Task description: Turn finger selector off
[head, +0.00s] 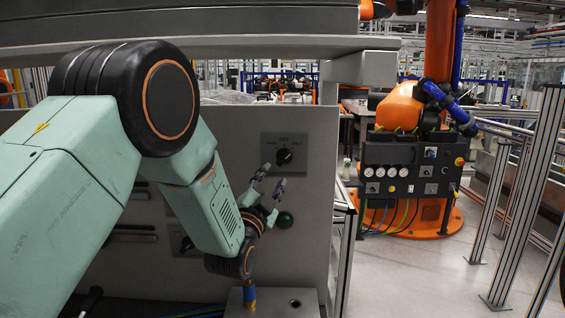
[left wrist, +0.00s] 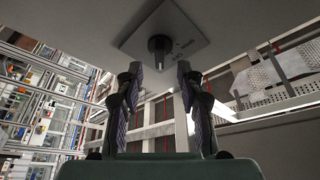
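The finger selector is a black knob (head: 284,157) on a grey square plate (head: 299,144) with markings, on the front of the grey cabinet panel (head: 315,210). My left gripper (head: 272,178) is open, a little below the knob and just left of it. In the left wrist view, the knob (left wrist: 160,46) sits on its plate (left wrist: 185,35) beyond the two fingertips (left wrist: 160,75). It lies between the fingers' lines, and the fingers appear clear of it. The marking that the knob points to is too small to tell. My right gripper is not in view.
An orange robot (head: 405,105) and a dark control panel (head: 412,168) stand to the right, with open floor in front.

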